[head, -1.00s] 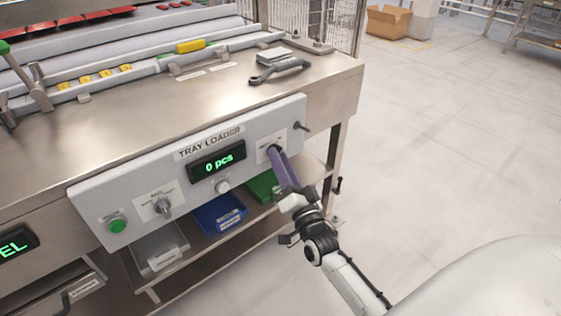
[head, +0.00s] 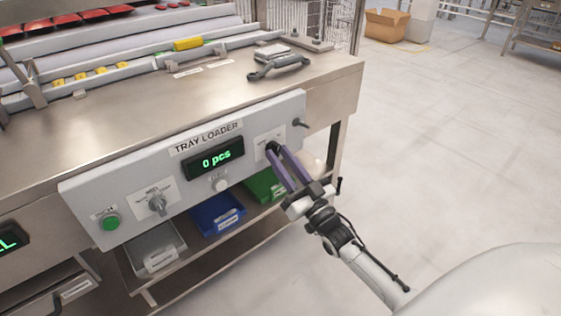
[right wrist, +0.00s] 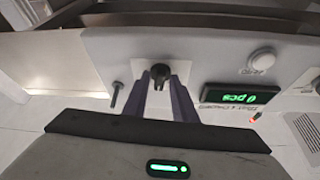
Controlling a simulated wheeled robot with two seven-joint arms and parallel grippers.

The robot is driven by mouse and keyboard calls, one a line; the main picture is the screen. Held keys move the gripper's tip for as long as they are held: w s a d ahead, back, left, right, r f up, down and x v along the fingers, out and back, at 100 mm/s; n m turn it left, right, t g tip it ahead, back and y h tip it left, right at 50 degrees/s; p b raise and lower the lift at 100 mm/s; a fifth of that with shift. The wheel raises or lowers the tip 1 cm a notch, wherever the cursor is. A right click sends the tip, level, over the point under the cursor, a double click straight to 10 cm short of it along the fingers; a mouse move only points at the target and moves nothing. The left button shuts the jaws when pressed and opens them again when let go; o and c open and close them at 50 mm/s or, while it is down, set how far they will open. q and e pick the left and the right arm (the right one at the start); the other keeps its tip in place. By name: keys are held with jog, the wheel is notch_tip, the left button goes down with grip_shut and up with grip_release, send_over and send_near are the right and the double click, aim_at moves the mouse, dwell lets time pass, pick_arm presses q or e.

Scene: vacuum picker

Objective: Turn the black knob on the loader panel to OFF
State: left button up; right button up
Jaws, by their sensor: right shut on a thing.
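The grey loader panel (head: 125,197), marked TRAY LOADER, fills the front of the steel bench. The black knob (head: 272,147) is on a white plate at its right end. In the right wrist view the knob (right wrist: 160,72) sits between the tips of two purple fingers. My right gripper (head: 277,154) is shut on it, and its fingers partly cover it in the head view. The plate's lettering is too small to read, so the knob's setting cannot be told. My left gripper is not in view.
A display (head: 215,158) reads 0 pcs left of the knob. A dark peg (head: 300,124) sticks out right of it. A grey selector (head: 157,204) and a green button (head: 111,223) are farther left. Blue (head: 217,214) and green bins stand below.

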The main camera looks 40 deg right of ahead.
jog(key=n+y, duration=0.1)
jog(key=n, duration=0.2)
jog(key=n+y, duration=0.2)
jog(key=shift+d+n, duration=0.2)
jog(key=shift+n, duration=0.2)
jog(key=n+y, duration=0.1)
jog(key=n, duration=0.1)
jog(key=n+g+y, duration=0.1)
jog(key=n, duration=0.2)
jog(key=shift+d+y, duration=0.2)
jog(key=shift+y, duration=0.1)
jog(key=shift+r+n+g+y, duration=0.1)
jog(key=shift+n+g+y, duration=0.55)
jog(key=shift+n, duration=1.25)
jog(key=shift+d, duration=0.1)
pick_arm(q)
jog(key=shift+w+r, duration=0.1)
pick_arm(e)
jog(key=shift+n+g, duration=0.25)
jog(key=shift+n, duration=0.15)
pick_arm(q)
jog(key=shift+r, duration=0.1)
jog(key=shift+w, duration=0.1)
pick_arm(e)
jog(key=o, duration=0.7)
jog(key=shift+o, duration=0.2)
